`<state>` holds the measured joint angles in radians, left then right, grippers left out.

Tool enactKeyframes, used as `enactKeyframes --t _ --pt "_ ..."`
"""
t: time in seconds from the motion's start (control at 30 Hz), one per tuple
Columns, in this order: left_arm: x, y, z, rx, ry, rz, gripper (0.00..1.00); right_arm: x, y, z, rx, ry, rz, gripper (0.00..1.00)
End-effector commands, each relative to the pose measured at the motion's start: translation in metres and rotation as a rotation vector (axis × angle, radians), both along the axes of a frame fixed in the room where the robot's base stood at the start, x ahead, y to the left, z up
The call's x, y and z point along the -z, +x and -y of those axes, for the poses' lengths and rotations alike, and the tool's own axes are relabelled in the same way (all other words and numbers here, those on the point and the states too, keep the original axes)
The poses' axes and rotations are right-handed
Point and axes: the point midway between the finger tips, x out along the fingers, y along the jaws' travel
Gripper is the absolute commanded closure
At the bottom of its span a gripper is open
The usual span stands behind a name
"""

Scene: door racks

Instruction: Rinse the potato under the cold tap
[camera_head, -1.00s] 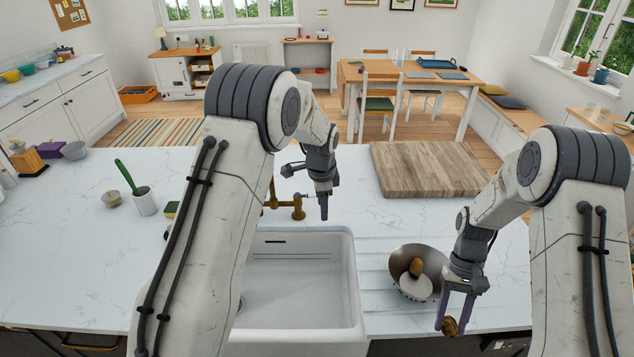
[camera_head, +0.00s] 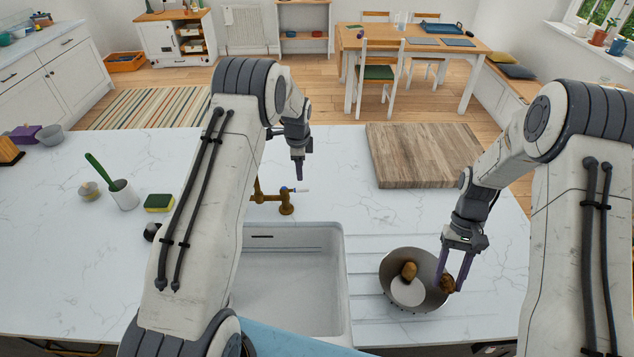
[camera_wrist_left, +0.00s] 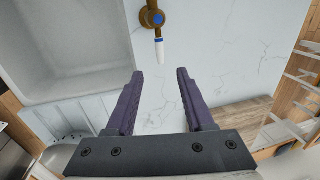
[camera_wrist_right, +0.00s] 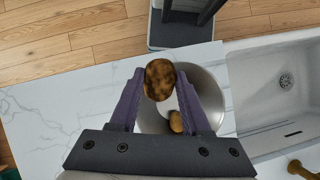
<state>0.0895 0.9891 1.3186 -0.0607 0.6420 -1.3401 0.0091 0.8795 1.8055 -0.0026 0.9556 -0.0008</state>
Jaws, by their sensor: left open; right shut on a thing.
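A brown potato (camera_wrist_right: 159,79) is held between the fingers of my right gripper (camera_head: 453,282), beside the right rim of a metal bowl (camera_head: 388,268) in the head view. A second potato (camera_head: 409,270) and a pale round thing (camera_head: 406,292) are in the bowl. My left gripper (camera_head: 299,172) is open and empty, above the counter near the brass tap (camera_head: 286,202). In the left wrist view the tap's blue-marked handle (camera_wrist_left: 158,48), with a white lever, is ahead of the open fingers and apart from them. The spout is mostly hidden behind my left arm.
A white sink (camera_head: 300,235) lies left of the bowl, its left part hidden by my left arm. A wooden board (camera_head: 420,155) is behind the bowl. A sponge (camera_head: 159,202) and a brush in a white pot (camera_head: 123,195) stand on the left counter.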

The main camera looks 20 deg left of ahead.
Motion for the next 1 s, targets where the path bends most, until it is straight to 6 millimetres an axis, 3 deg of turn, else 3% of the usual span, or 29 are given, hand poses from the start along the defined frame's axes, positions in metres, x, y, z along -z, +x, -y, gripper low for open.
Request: enactKeyframes --t 0.3,0.5,0.97,1.0 --pt "0.069 0.009 -0.012 -0.011 -0.001 -0.002 0.47 0.039 0.002 -0.006 -0.010 0.000 0.000 1.00" --pt "0.097 0.015 -0.013 -0.010 0.000 0.000 0.47 0.054 0.002 -0.006 -0.009 0.000 0.000 1.00" --pt "0.107 0.019 -0.010 -0.007 0.000 0.000 0.47 0.058 0.001 -0.003 -0.006 0.000 0.000 1.00" --pt "0.107 0.019 -0.010 -0.007 0.000 0.000 0.54 0.058 0.001 -0.003 -0.006 0.000 0.000 1.00"
